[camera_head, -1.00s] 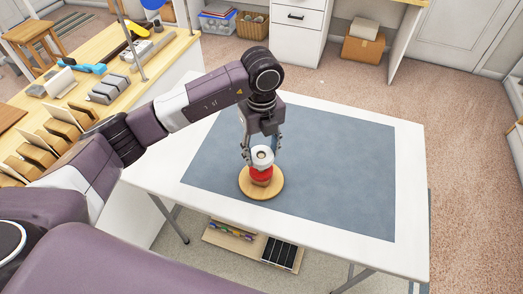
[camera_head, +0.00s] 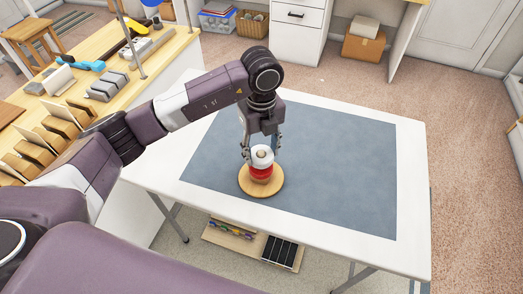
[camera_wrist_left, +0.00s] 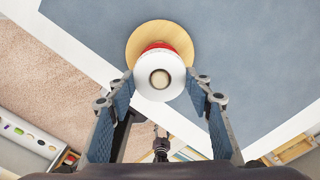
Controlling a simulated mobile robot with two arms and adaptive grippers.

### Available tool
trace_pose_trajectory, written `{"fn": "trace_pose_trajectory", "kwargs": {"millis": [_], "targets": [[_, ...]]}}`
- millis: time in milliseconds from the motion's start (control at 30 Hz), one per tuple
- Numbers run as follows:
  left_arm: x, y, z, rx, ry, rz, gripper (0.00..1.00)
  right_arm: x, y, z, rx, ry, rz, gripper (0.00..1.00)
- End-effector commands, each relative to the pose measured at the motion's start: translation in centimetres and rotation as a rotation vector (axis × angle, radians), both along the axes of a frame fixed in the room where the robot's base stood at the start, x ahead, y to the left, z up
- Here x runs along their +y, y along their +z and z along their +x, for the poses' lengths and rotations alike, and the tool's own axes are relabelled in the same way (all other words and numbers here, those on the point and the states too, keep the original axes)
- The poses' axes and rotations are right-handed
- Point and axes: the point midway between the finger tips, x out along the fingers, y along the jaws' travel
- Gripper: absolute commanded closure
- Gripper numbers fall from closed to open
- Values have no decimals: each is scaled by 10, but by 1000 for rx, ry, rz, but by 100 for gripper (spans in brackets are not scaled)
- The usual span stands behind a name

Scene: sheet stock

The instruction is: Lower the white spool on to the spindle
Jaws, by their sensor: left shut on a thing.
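The white spool (camera_head: 261,161) is upright between the fingers of my left gripper (camera_head: 262,149), low over the red spool (camera_head: 262,174). The red spool sits on the round wooden base (camera_head: 275,188). In the left wrist view the white spool (camera_wrist_left: 160,93) shows from above between the fingertips (camera_wrist_left: 160,77). The tan round end of the spindle (camera_wrist_left: 160,79) shows inside its hole, so the spool is around the spindle. The left gripper is shut on the white spool. I cannot tell whether the white spool touches the red one. My right gripper is not in view.
The base stands on a blue-grey mat (camera_head: 340,160) on a white table (camera_head: 412,200). The mat is clear to the right. A wooden bench (camera_head: 165,62) with tools and blocks is at the left. A low shelf (camera_head: 230,240) is under the table.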

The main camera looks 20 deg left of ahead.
Motion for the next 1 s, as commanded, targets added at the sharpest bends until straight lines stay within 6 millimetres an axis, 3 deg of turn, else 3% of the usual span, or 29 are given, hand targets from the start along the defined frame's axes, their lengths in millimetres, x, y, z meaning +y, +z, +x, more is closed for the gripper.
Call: {"fn": "trace_pose_trajectory", "kwargs": {"millis": [1000], "targets": [[0,-29,-1,1,0,1,100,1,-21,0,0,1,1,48]]}}
